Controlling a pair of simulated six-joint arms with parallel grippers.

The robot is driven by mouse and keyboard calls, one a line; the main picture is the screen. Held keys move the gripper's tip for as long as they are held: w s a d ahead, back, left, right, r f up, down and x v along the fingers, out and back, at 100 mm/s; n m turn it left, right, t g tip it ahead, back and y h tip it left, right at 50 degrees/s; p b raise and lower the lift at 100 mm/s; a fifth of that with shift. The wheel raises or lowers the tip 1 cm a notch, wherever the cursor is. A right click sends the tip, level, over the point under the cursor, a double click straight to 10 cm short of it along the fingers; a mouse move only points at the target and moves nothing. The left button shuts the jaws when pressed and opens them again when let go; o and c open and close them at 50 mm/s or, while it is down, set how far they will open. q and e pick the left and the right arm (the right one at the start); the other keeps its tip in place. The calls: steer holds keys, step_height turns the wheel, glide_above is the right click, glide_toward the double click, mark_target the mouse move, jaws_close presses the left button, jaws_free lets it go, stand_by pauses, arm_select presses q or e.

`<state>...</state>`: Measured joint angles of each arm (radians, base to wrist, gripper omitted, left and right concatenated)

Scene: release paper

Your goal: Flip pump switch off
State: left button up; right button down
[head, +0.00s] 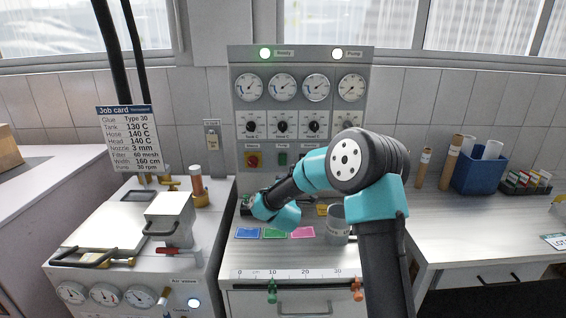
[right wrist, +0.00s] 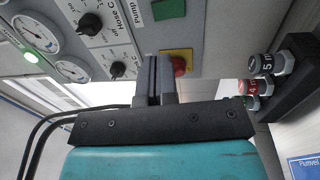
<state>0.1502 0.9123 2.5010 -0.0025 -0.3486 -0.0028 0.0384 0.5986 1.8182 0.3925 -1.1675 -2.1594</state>
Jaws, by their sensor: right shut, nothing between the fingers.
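The control panel (head: 300,120) stands at the back. The pump switch sits on a green plate (head: 282,159) on its lower part, and this plate (right wrist: 168,9) shows at the top of the right wrist view, beside a "Pump" label (right wrist: 128,22). The switch lever's position cannot be made out. The lamp marked Pump (head: 337,53) is lit. My right gripper (head: 246,205) is low in front of the panel, shut and empty. In the right wrist view its fingertips (right wrist: 153,60) appear just left of a red knob (right wrist: 178,66); contact cannot be told. My left gripper is out of view.
The red knob on a yellow plate (head: 252,160) is left of the green one. A grey cup (head: 337,226) and coloured cards (head: 275,233) are near my right arm. The glue tank unit (head: 160,235) is at left; a blue bin (head: 479,172) is at right.

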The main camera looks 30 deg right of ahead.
mark_target(283, 158)
steer(key=x, duration=1.2)
steer(key=shift+w+d, duration=0.1)
